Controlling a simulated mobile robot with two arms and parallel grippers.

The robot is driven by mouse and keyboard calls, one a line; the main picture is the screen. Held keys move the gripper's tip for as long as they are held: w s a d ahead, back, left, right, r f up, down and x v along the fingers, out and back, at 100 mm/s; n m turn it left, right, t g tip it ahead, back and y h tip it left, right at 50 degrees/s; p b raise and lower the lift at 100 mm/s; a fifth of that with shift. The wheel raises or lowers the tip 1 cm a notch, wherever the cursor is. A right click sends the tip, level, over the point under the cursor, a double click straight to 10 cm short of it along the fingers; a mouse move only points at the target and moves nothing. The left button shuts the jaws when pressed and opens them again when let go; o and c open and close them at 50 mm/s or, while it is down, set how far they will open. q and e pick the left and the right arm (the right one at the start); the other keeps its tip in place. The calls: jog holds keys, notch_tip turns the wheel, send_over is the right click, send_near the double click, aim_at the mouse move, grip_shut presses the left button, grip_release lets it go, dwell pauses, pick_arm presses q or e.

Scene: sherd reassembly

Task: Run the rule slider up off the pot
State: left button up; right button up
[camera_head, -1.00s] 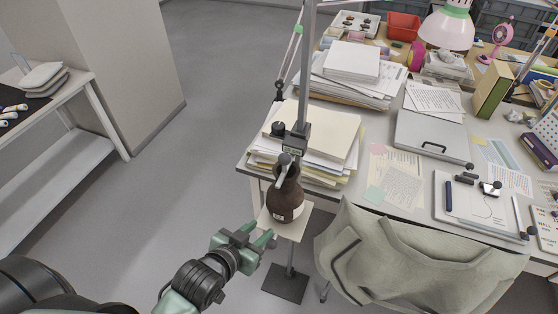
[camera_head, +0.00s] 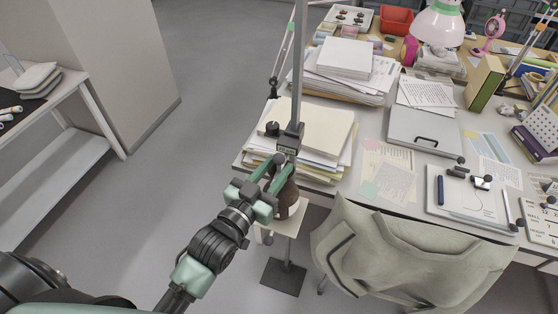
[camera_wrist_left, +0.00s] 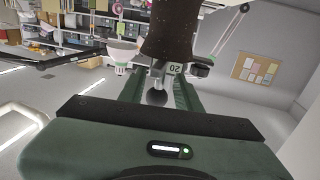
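The rule (camera_head: 299,65) is a tall grey upright post at the desk's near left corner. Its slider (camera_head: 290,138) is a dark block with a small label and a black knob (camera_head: 272,128) on its left. The brown pot (camera_head: 288,203) stands upright just below it, partly hidden by my gripper. My left gripper (camera_head: 279,170) is open, its fingers reaching up at the pot's neck, just under the slider. In the left wrist view a dark ball (camera_wrist_left: 157,97) lies between the spread fingers, with gaps beside it. Whether the slider touches the pot is hidden. My right gripper is not in view.
The pot rests on a small pale stand (camera_head: 290,226) with a dark foot (camera_head: 283,277). Paper stacks (camera_head: 322,130) lie close behind the rule. The floor at left is clear.

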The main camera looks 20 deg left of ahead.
pick_arm(q)
jog(key=shift+w+d, duration=0.15)
jog(key=shift+w, duration=0.55)
grip_shut()
jog(key=shift+r, duration=0.2)
dwell(0.8)
